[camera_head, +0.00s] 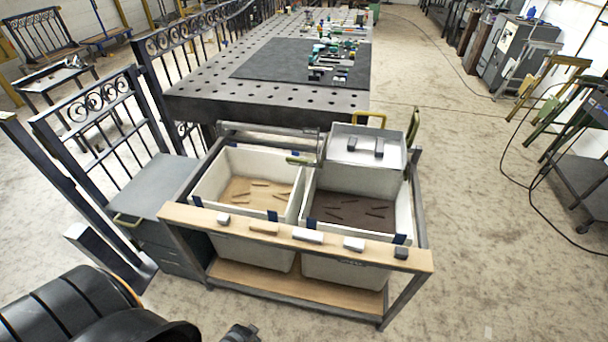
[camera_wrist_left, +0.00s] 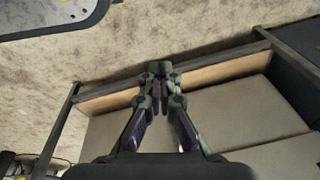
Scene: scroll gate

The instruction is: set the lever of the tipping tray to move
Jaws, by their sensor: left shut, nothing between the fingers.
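The tipping tray (camera_head: 347,156) is a light metal tray at the back right of the stand, over the dark-floored bin. Two dark blocks (camera_head: 379,148) lie on it, and a yellow handle (camera_head: 370,115) rises at its back. A green upright handle (camera_head: 413,124) stands at its right side, and another green grip (camera_head: 300,160) lies at its left; I cannot tell which is the lever, nor read its setting. My left gripper (camera_head: 240,334) shows at the bottom edge, well in front of the stand. In the left wrist view it (camera_wrist_left: 160,70) is shut and empty. My right gripper is not in view.
The stand holds a sandy-floored bin (camera_head: 214,187) and a dark-floored bin (camera_head: 403,214). A wooden front rail (camera_head: 190,215) carries several small blocks. A grey cabinet (camera_head: 160,187) stands left; a perforated table (camera_head: 260,93) is behind.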

